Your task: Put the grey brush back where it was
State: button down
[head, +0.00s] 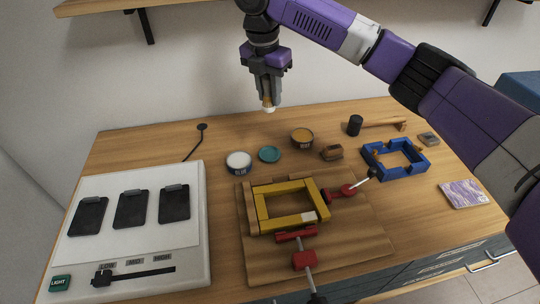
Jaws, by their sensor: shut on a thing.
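My gripper (268,92) is in the air above the back edge of the wooden table. It is shut on the brush (268,106), which hangs tip down, clear of the table. Only a tan part and a whitish tip show below the fingers; the handle is hidden by the gripper, so its grey colour cannot be made out. Below and in front are an open tin of white (238,160) labelled blue or similar, a teal lid (269,154) and an open tin of ochre (302,136).
A yellow frame (262,208) with red clamps (304,260) lies on a board. A brown block (331,153), black cup (355,126), blue frame (376,168), grey block (429,139) and purple pad (463,194) stand right. A white panel (185,240) fills the left. Back left is mostly clear.

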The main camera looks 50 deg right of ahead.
jog(key=f+n, duration=0.3)
jog(key=f, duration=0.3)
jog(key=w+d+f+n+p, duration=0.1)
jog(key=f+n, duration=0.2)
jog(key=f, duration=0.3)
jog(key=f+n+t+p, duration=0.1)
jog(key=f+n, duration=0.2)
jog(key=f, duration=0.4)
jog(key=shift+w+d+y, duration=0.25)
jog(key=shift+y, duration=0.15)
jog(key=shift+f, duration=0.1)
jog(key=shift+f, duration=0.15)
jog(key=c, duration=1.1)
grip_release()
jog(key=r, duration=0.4)
jog(key=s+r, duration=0.1)
jog(key=r, duration=0.3)
jog(key=a+r, duration=0.1)
jog(key=r, duration=0.3)
jog(key=shift+s+r+b, duration=0.2)
jog(key=shift+s+b, duration=0.05)
jog(key=shift+b, duration=0.15)
